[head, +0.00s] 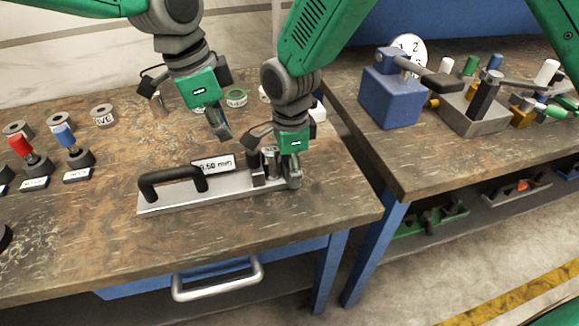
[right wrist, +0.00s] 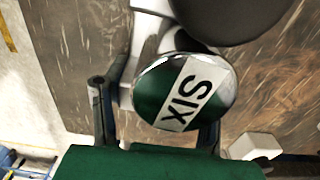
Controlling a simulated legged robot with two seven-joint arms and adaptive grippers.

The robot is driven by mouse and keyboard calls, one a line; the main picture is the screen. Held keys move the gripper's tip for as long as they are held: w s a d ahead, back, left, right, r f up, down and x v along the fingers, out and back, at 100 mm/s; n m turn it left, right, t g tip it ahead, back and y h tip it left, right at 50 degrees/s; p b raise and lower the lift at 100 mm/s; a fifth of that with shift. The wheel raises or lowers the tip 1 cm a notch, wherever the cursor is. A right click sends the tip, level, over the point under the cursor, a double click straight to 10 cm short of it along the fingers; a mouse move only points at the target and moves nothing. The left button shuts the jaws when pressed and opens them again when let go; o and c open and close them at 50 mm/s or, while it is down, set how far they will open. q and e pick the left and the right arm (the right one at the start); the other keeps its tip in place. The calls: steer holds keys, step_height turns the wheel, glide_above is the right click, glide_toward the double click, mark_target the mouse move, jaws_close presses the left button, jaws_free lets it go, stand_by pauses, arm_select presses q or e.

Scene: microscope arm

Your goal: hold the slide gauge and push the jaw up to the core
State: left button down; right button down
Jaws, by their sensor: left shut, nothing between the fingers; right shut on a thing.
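The slide gauge (head: 222,196) is a long pale metal bar with a black handle (head: 172,181), lying near the front edge of the left bench. My right gripper (head: 276,172) is down at the bar's right end. My left gripper (head: 222,132) is shut and empty, above and behind the gauge.
A "0.50 mm" sign (head: 213,163) stands behind the gauge. Grey ring-like pieces (head: 103,115) and a green-topped one (head: 235,97) sit further back. Red (head: 20,146) and blue (head: 65,137) handled tools stand left. A second bench right holds a blue block (head: 392,97).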

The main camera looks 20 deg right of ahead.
steer(key=c, duration=0.6)
jaws_free()
steer(key=shift+r, duration=0.1)
